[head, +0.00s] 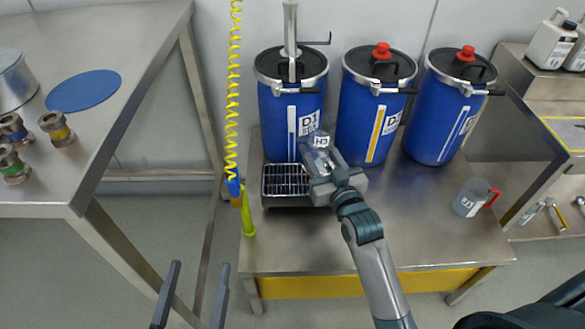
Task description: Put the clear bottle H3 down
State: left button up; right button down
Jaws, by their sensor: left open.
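The clear bottle H3 (320,142) is at the middle of the view, beside the wire drip grate (285,181) and in front of the left blue drum. My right gripper (322,168) is around the bottle and looks shut on it. Its jaws and wrist hide most of the bottle, so I cannot tell whether its base touches the tray or table. My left gripper (200,265) shows only as two dark fingers at the bottom left. They are apart, with nothing between them.
Three blue drums (290,112) stand along the back of the steel table (410,225). A grey jug with a red part (468,199) is at its right. A yellow coiled hose (234,95) hangs left. The table's front middle is clear.

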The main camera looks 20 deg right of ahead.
jog(key=w+a+f, duration=0.2)
jog(key=w+a+f+b, duration=0.1)
jog(key=w+a+f, duration=0.1)
jog(key=a, duration=0.1)
jog(key=shift+w+b, duration=0.2)
jog(key=shift+b, duration=0.1)
jog(key=shift+w+a+f, duration=0.15)
jog(key=shift+w+a, duration=0.1)
pick_arm(q)
jog(key=s+r+t+h, duration=0.1)
jog(key=s+r+t, duration=0.2)
jog(key=r, duration=0.4)
jog(key=shift+s+d+t+h, duration=0.15)
jog(key=shift+t+h, duration=0.25)
jog(key=shift+t, duration=0.3)
jog(key=shift+r, duration=0.1)
pick_arm(e)
jog(key=shift+f, duration=0.4)
notch_tip(320, 180, down, 3)
jog(key=shift+r+b, duration=0.1)
jog(key=shift+b, duration=0.75)
pick_arm(q)
jog(key=r, duration=0.1)
jog(key=a+r+t, duration=0.1)
jog(key=r+t, duration=0.1)
jog(key=shift+a+r, duration=0.2)
jog(key=shift+a, duration=0.1)
pick_arm(e)
jog(key=shift+f, duration=0.2)
